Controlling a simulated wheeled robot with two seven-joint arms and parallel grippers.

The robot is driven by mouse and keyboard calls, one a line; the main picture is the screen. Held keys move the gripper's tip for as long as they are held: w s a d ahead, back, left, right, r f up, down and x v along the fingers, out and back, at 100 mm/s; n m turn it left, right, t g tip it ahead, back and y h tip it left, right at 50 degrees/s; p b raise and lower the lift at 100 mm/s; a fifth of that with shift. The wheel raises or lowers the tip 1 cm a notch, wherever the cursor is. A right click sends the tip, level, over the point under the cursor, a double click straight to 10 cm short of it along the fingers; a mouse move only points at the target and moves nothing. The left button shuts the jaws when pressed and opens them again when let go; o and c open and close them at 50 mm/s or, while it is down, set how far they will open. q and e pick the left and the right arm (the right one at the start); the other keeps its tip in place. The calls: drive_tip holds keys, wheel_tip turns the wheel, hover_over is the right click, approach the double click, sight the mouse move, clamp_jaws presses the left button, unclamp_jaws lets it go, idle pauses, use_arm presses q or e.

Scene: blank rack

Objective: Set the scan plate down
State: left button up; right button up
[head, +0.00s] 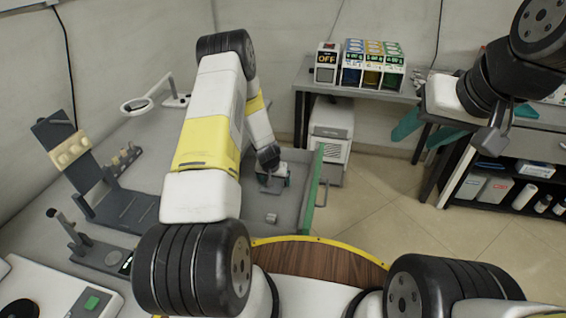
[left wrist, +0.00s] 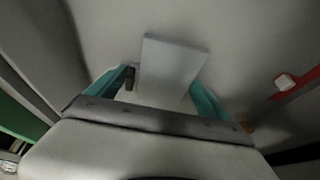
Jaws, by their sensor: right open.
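The scan plate (left wrist: 172,62) is a flat light-grey slab between the teal fingers of my left gripper (left wrist: 160,92) in the left wrist view. The fingers lie against its two side edges, so the gripper looks shut on it. In the head view my left gripper (head: 272,180) points down over the right part of the grey bench, and the plate there is small and mostly hidden. I cannot tell whether the plate touches the surface below. My right gripper (head: 465,128) is open and empty, its teal fingers wide apart, high at the right.
A small grey block (head: 271,217) lies on the grey bench (head: 150,150) near its green edge (head: 313,190). A magnifier ring (head: 137,105) and a dark stand (head: 75,150) are to the left. A shelf with coloured boxes (head: 372,65) stands at the back. Open floor lies right of the bench.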

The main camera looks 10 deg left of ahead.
use_arm(q)
drive_tip(key=shift+o, duration=0.3)
drive_tip(key=s+d+r+h, duration=0.15)
drive_tip(key=s+r, duration=0.25)
drive_tip(key=r, duration=0.8)
drive_tip(key=s+d+r+t, duration=0.1)
drive_tip(key=s+d+r, duration=0.15)
drive_tip(key=r, duration=0.95)
drive_tip(key=s+d+r+h, duration=0.1)
drive_tip(key=s+r, duration=0.3)
drive_tip(key=r, duration=0.8)
drive_tip(key=s+r, duration=0.6)
drive_tip(key=s, duration=0.5)
drive_tip(key=s+r, duration=0.6)
drive_tip(key=s, duration=0.5)
drive_tip(key=shift+s+r+t, duration=0.3)
drive_tip(key=shift+s+r, duration=0.05)
drive_tip(key=shift+y, duration=0.25)
